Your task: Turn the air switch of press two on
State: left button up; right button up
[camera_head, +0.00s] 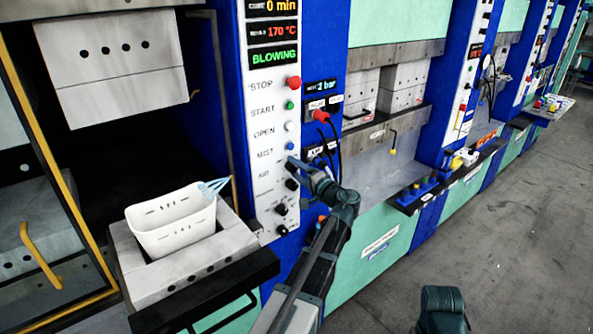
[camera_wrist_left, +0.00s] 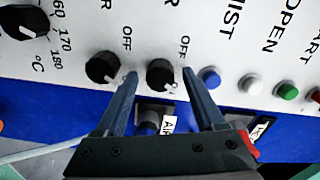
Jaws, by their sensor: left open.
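The white control panel (camera_head: 270,130) of the near press carries a column of buttons and black knobs. The black air knob (camera_wrist_left: 160,74) is beside the blue MIST button (camera_wrist_left: 208,78), with an OFF mark near it. My left gripper (camera_wrist_left: 160,76) is open, with one fingertip on each side of this knob. Gaps show between the knob and both fingers, so I see no grip on it. In the head view my left gripper (camera_head: 296,164) is at the panel beside the AIR label and partly covers the knob there.
A second black knob (camera_wrist_left: 102,67) is close beside the left finger. A white bin (camera_head: 172,222) stands on a grey block left of the panel. A red button (camera_head: 322,115) and cables are to the panel's right. The floor (camera_head: 500,210) at right is clear.

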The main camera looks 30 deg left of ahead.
pick_arm(q)
jog(key=v, duration=1.4)
jog(key=shift+a+f, duration=0.1)
jog(key=shift+f, duration=0.05)
jog(key=s+d+f+m+g+h, duration=0.1)
jog(key=s+d+f+g+h, duration=0.2)
jog(key=s+d+f+h, duration=0.45)
jog(key=s+d+f+g+h, duration=0.2)
jog(key=s+d+f+h, duration=0.2)
jog(key=s+d+f, duration=0.6)
jog(key=s+d+f+m+g+h, duration=0.1)
jog(key=s+d+f+g+h, duration=0.1)
jog(key=s+d+f+h, duration=0.2)
jog(key=d, duration=0.2)
jog(key=shift+s+d+f, duration=0.35)
jog(key=shift+d, duration=0.05)
